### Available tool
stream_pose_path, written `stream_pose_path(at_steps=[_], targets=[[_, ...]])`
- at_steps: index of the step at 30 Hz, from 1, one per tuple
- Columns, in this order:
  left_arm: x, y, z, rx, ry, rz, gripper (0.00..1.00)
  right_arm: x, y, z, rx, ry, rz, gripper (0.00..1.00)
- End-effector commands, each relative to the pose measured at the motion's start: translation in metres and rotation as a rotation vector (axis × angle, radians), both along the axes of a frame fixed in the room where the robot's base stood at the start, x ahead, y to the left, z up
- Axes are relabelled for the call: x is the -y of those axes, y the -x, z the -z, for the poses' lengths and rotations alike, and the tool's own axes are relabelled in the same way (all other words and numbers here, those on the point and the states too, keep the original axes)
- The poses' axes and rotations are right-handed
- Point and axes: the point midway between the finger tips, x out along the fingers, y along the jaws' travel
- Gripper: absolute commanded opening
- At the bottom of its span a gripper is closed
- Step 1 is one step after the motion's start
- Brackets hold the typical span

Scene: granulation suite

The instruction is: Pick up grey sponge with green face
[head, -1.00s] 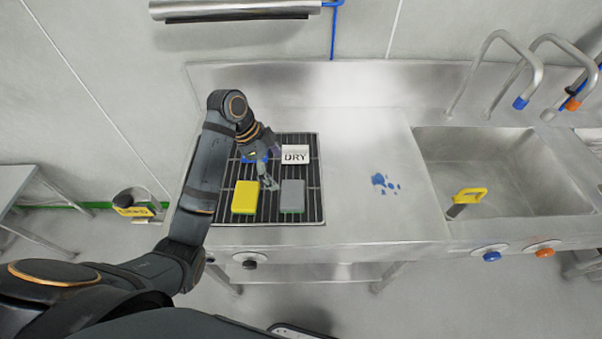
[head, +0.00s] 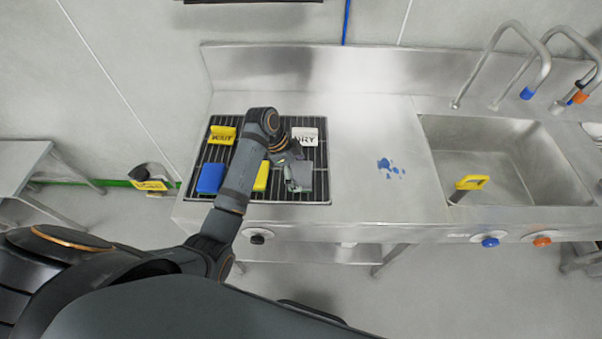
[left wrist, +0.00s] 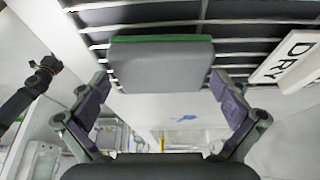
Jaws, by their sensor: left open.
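The grey sponge (head: 305,173) lies on the black grate at the right front, partly hidden by my left gripper (head: 298,186) in the head view. In the left wrist view the grey sponge (left wrist: 160,68) shows its grey face, with a green strip along its upper edge. My left gripper (left wrist: 165,110) is open, with one finger on each side of the sponge and a gap at both sides. A dark arm, apparently my right one, shows small at the left of the left wrist view; its gripper (left wrist: 46,66) is too small to judge.
A yellow sponge (head: 262,177) and a blue sponge (head: 210,179) lie left of the grey one on the grate (head: 322,196). A DRY sign (head: 305,136) and a yellow sign (head: 222,134) stand behind. Blue spots (head: 388,168) mark the bare counter before the sink (head: 500,160).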

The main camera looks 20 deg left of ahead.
Motion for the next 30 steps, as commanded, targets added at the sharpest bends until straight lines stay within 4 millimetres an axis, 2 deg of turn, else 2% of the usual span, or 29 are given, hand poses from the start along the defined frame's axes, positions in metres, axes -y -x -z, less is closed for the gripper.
stream_pose_path(at_steps=[3,6,12,23,26,30], targets=[[0.001,0.0,0.002,0.0,0.0,0.001,1.0,0.002,0.017,0.001,-0.027,0.002,0.0,0.64],[0.001,0.0,0.002,0.0,0.0,0.001,1.0,0.003,0.018,0.001,-0.028,0.004,0.0,0.64],[0.0,0.0,0.002,0.001,0.0,0.0,0.75,0.003,0.008,0.001,-0.013,0.003,-0.001,0.64],[0.0,-0.001,-0.001,0.002,0.0,-0.001,0.74,0.003,0.004,0.001,-0.005,0.003,-0.001,0.64],[0.0,-0.002,-0.01,0.003,0.0,-0.001,0.74,0.003,0.004,0.002,-0.006,0.003,-0.001,0.64],[0.001,0.002,-0.032,0.004,0.001,-0.002,0.74,0.003,0.005,0.006,-0.007,0.003,-0.001,0.64]])
